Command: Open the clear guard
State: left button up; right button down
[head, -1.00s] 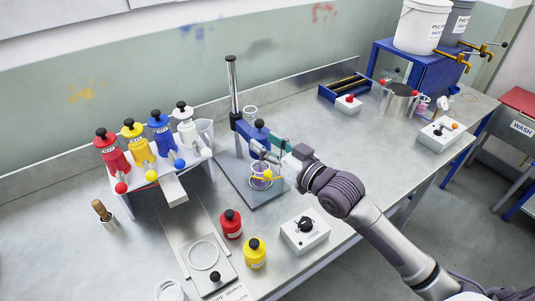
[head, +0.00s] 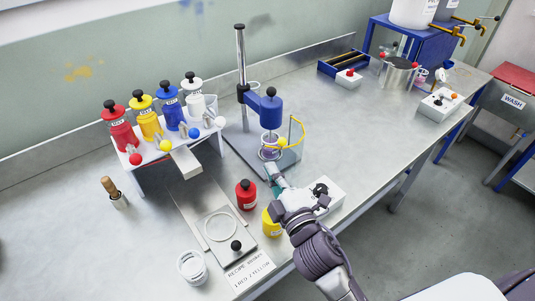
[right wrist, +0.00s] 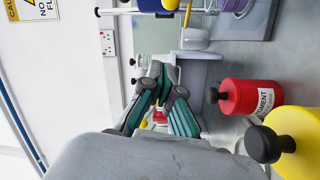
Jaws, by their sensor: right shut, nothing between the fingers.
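The clear guard (head: 299,133) shows as a yellow-edged panel at the mixing stand in the head view. It stands out to the right of the stand's column, with a yellow knob (head: 283,142) at its side. The stand's blue head (head: 270,108) sits above a clear cup with purple contents (head: 270,152). My right gripper (head: 271,170) is shut and empty, just in front of the cup and below the guard, apart from the knob. In the right wrist view its teal fingers (right wrist: 162,85) show close together. My left gripper is out of view.
A red bottle (head: 246,194) and a yellow bottle (head: 271,223) stand left of my right arm, near a switch box (head: 323,195). A rack of coloured dispensers (head: 170,150) stands to the left. The table's middle right is clear.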

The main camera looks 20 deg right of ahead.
pick_arm(q)
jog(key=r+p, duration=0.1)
jog(key=p, duration=0.1)
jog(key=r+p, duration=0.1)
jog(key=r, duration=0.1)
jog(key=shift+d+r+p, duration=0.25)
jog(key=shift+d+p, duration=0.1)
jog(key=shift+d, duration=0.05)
pick_arm(e)
jog(key=w+d, duration=0.3)
jog(key=w, duration=0.5)
jog(key=shift+w+d+f+n+h, duration=0.2)
jog(key=shift+f+n+h, duration=0.1)
jog(key=shift+f+n, duration=0.1)
jog(key=shift+a, duration=0.1)
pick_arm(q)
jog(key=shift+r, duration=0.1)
pick_arm(e)
jog(key=shift+s+r, duration=0.1)
